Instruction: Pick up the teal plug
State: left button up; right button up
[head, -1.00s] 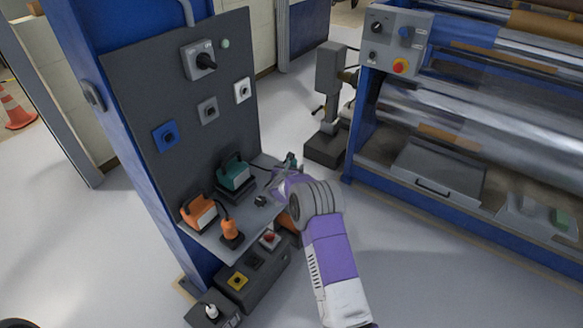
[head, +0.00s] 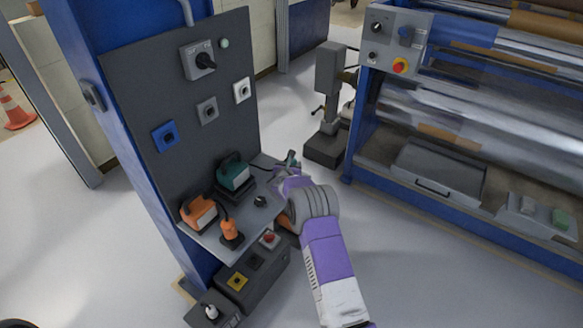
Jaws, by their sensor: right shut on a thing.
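The teal plug (head: 291,157) is at the right end of the small grey shelf, small and partly hidden by my right gripper. My right gripper (head: 282,171) is shut on the plug, with its purple arm coming from the lower right. I cannot tell whether the plug is clear of the shelf. A teal box with a handle (head: 234,174) stands on the shelf to the left, and a dark cable runs from it toward the plug. My left gripper is not in view.
The shelf (head: 200,237) also holds an orange box (head: 198,213), an orange plug (head: 230,232) and a small black item (head: 260,201). A dark panel (head: 140,95) with sockets rises behind. A dark socket box (head: 262,274) sits below. A roller machine (head: 470,120) stands right.

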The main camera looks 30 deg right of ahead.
notch_tip(320, 180, up, 10)
jog(key=shift+r+p, duration=0.1)
jog(key=shift+p, duration=0.85)
jog(key=a+f+m+t+h, duration=0.2)
jog(key=a+f+m+h, duration=0.1)
jog(key=a+m, duration=0.7)
jog(key=a+r+m+t+h, duration=0.1)
jog(key=a+r+m+t, duration=0.2)
jog(key=r, duration=0.6)
jog(key=a+r+m+t+h, duration=0.25)
jog(key=a+r, duration=0.25)
jog(key=r, duration=0.5)
jog(key=w+a, duration=0.2)
jog(key=w, duration=0.3)
jog(key=shift+w+a+g+y, duration=0.4)
jog(key=shift+g+y, duration=0.05)
jog(key=shift+f, duration=0.1)
